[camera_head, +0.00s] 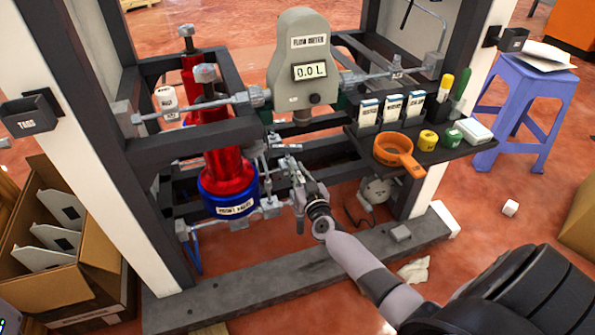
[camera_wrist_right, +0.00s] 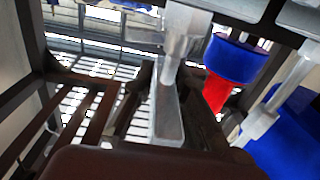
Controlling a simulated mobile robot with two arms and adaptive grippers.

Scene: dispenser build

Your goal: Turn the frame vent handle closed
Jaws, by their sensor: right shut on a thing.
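My right gripper (camera_head: 285,162) reaches into the frame beside the red and blue pump (camera_head: 229,176), below the flow meter. It is shut on a small grey metal part, which I take to be the vent handle. In the right wrist view, this handle (camera_wrist_right: 167,115) is a pale grey lever hanging from a metal fitting (camera_wrist_right: 180,30). In the head view it is small and partly hidden by the gripper, so its exact angle is hard to tell. My left gripper is not in view.
The grey flow meter (camera_head: 303,60) reads 0.0 L above the gripper. A black shelf (camera_head: 440,150) to the right holds an orange ring-shaped tool (camera_head: 397,152) and small containers. Pipes and dark frame beams closely surround the gripper. A cardboard box (camera_head: 105,270) stands at the left.

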